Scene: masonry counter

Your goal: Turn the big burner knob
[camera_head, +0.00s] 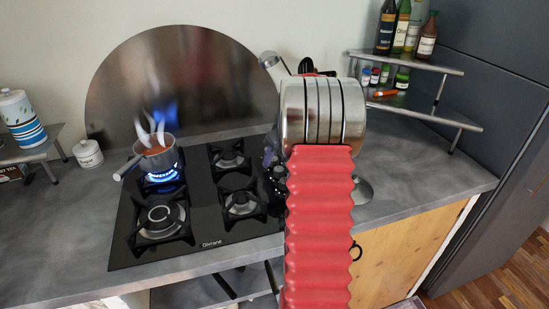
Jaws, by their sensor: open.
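The black gas hob (200,205) is set in the grey counter. Its front left burner (160,217) looks the largest and shows no flame. Dark knobs (277,178) stand along the hob's right edge, partly hidden by my arm. I cannot tell which one is the big burner knob or how it is turned. My arm, a red ribbed sleeve and a banded metal wrist, rises in front of that edge. My gripper's fingers do not show clearly; the wrist hides what lies behind it.
A small pot (155,157) steams over a blue flame on the back left burner, its handle pointing left. A metal backsplash (190,85) stands behind. A corner shelf (420,108) holds bottles and jars. The counter (425,170) at the right is mostly clear.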

